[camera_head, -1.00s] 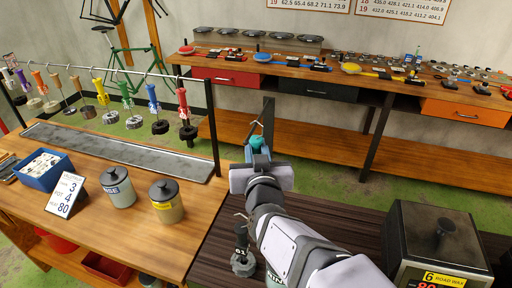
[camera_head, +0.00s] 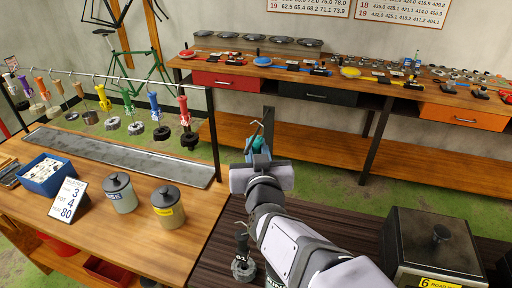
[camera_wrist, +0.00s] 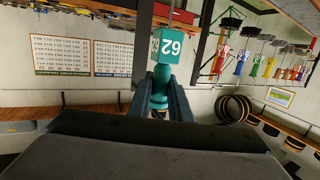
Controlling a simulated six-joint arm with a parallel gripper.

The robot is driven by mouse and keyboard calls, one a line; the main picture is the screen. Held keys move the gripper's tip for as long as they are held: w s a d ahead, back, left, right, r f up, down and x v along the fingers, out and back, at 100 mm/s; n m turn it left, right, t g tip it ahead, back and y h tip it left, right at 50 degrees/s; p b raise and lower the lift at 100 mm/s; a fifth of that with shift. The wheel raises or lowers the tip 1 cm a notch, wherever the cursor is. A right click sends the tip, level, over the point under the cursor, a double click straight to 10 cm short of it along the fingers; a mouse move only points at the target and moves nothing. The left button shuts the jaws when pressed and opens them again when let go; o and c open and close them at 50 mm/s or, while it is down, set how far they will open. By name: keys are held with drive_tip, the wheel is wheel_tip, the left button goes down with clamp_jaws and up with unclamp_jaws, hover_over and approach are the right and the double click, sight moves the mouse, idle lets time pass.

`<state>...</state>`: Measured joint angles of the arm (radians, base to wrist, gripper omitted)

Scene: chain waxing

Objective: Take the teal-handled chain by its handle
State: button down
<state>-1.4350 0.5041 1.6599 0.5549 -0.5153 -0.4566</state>
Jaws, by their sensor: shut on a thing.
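The teal handle (camera_wrist: 163,77) with a tag reading 62 stands between the two fingers of my gripper (camera_wrist: 163,98) in the wrist view. The fingers are shut on it. In the head view the teal handle (camera_head: 257,144) shows just beyond my gripper (camera_head: 258,160), near a dark upright post. A thin hook or wire rises above the handle. The chain itself is mostly hidden by my gripper and arm.
Several coloured-handled chains (camera_head: 103,98) hang from a rail at the left, above a long tray (camera_head: 120,157). Two lidded pots (camera_head: 167,207) stand on the left bench. A lidded wax box (camera_head: 437,245) is at the right. A dark-handled chain (camera_head: 242,255) hangs left of my arm.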

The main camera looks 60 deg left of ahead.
drive_tip(key=w+d+b, duration=0.3)
drive_tip(key=shift+w+d+r+b, duration=0.1)
drive_tip(key=shift+w+b, duration=0.05)
drive_tip(key=shift+b, duration=0.2)
idle(0.4)
drive_tip(key=s+d+p, duration=0.1)
drive_tip(key=s+d, duration=0.6)
idle(0.7)
